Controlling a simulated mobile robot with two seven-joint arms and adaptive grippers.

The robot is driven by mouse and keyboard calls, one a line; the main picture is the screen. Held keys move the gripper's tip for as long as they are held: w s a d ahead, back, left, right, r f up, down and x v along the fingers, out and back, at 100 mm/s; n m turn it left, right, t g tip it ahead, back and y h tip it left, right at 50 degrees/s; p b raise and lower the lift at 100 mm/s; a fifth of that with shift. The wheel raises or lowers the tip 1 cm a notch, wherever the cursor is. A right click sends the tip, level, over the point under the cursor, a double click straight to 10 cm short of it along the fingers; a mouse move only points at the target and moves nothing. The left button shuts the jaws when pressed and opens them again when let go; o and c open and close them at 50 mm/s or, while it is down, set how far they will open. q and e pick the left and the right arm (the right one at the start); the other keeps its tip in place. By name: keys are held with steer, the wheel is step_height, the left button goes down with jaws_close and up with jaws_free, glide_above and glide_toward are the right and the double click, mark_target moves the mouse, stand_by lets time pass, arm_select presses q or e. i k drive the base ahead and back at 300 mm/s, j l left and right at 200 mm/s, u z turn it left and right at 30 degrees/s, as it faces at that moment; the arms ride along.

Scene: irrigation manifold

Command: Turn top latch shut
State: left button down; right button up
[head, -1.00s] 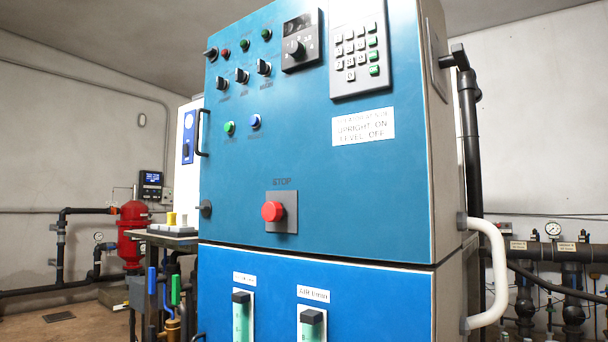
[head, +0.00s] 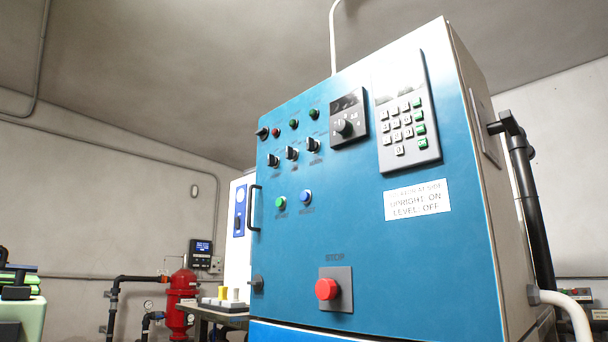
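The blue control cabinet (head: 375,235) fills the middle and right of the head view. The top latch (head: 262,133) is a small dark knob at the upper left edge of its door; its exact angle is too small to tell. A similar lower latch (head: 257,284) sits at the lower left edge of the door. A black door handle (head: 253,208) stands between them. The door looks flush with the cabinet. Neither of my grippers is in view.
The door carries a red stop button (head: 327,289), a keypad (head: 405,125), a dial unit (head: 346,120) and several switches. A table (head: 213,313) and red tank (head: 181,300) stand behind at left.

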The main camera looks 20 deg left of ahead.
mark_target(263, 133)
steer(key=j+z, duration=0.1)
steer(key=j, duration=0.55)
steer(key=k+j+z, duration=0.15)
steer(key=j, duration=0.45)
steer(key=j+z, duration=0.1)
steer(key=j, duration=0.55)
